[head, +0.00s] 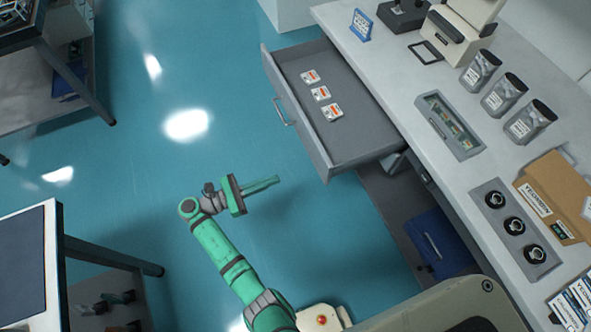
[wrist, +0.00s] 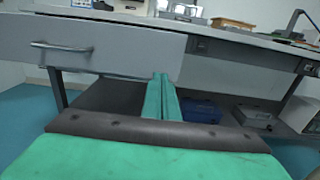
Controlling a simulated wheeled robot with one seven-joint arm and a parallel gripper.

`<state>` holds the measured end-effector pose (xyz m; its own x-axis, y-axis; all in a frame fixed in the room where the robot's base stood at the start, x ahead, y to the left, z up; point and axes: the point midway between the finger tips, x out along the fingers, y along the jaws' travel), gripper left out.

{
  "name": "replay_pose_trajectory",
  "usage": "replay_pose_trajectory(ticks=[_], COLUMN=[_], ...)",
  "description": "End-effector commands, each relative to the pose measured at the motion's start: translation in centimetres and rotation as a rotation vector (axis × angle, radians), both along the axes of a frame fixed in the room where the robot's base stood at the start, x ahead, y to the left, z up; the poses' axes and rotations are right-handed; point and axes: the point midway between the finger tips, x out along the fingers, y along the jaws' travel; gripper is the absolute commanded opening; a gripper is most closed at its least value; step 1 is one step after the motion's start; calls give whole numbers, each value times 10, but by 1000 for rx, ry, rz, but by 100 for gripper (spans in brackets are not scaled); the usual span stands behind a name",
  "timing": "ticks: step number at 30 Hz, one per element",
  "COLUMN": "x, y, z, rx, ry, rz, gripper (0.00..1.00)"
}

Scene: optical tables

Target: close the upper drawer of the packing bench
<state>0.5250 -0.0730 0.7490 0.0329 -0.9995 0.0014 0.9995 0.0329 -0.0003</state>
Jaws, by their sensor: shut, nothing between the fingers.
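The upper drawer (head: 347,145) of the packing bench (head: 385,75) is pulled well out to the left in the head view. Three small white and orange packets (head: 320,93) lie in it. Its handle (head: 284,112) is on the front panel, and this handle also shows in the wrist view (wrist: 62,47). My gripper (head: 277,181) is shut and empty, out over the floor in front of the drawer, near its lower front corner in the picture. In the wrist view my closed fingers (wrist: 162,80) point toward the right end of the drawer front; I cannot tell whether they touch it.
A blue box (head: 440,243) sits on the shelf under the bench. Canisters (head: 505,95), a grey tray with three round black parts (head: 514,225) and a cardboard box (head: 560,195) stand on the bench top. Another table (head: 62,235) is at lower left. The floor between is clear.

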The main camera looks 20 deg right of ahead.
Motion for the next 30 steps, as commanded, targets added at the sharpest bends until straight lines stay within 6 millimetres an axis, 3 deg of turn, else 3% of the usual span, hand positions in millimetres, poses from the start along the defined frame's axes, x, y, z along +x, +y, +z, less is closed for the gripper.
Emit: replay_pose_trajectory(ticks=[21, 30], x=[3, 4], y=[-117, -137], z=[-1, -1], rx=[1, 1], ry=[0, 0], rz=[-1, 1], gripper=[0, 0])
